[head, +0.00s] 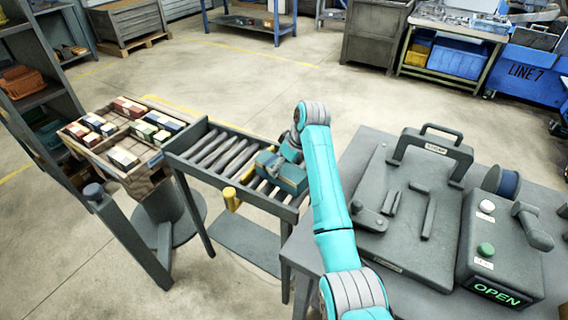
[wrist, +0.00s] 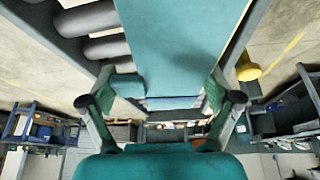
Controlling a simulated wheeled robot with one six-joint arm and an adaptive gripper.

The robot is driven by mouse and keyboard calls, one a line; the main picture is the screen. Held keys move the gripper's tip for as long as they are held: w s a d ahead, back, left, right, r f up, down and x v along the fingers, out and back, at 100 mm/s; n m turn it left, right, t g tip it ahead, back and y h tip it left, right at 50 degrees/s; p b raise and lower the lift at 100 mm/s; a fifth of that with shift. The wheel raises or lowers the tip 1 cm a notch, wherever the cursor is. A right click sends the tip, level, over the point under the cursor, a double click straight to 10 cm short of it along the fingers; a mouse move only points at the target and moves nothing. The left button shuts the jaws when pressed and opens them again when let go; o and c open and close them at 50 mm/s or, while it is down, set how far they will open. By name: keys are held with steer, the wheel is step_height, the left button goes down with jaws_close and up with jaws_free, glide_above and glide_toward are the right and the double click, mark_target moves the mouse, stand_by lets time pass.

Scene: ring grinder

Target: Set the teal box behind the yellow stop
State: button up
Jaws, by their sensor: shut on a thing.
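The teal box (head: 287,180) is at the right part of the roller conveyor (head: 232,152), on or just above the rollers; I cannot tell if it touches them. In the wrist view the box (wrist: 182,45) fills the upper middle, with its near end between the fingers. My gripper (wrist: 162,103) is shut on it. In the head view my gripper is partly hidden by my arm. The yellow stop (head: 231,198) stands at the conveyor's front side, left of the box. In the wrist view the stop (wrist: 247,68) is right of the box, apart from it.
A divided wooden tray (head: 128,135) of small coloured boxes stands left of the conveyor. A grey table at the right bears a fixture plate (head: 385,205) and a control box (head: 495,250) with an "OPEN" display. Rollers left of the teal box are clear.

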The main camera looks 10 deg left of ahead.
steer(key=shift+f, duration=0.2)
steer(key=o, duration=0.9)
steer(key=shift+c, duration=0.2)
steer(key=shift+f, duration=0.1)
steer(key=shift+r, duration=4.05)
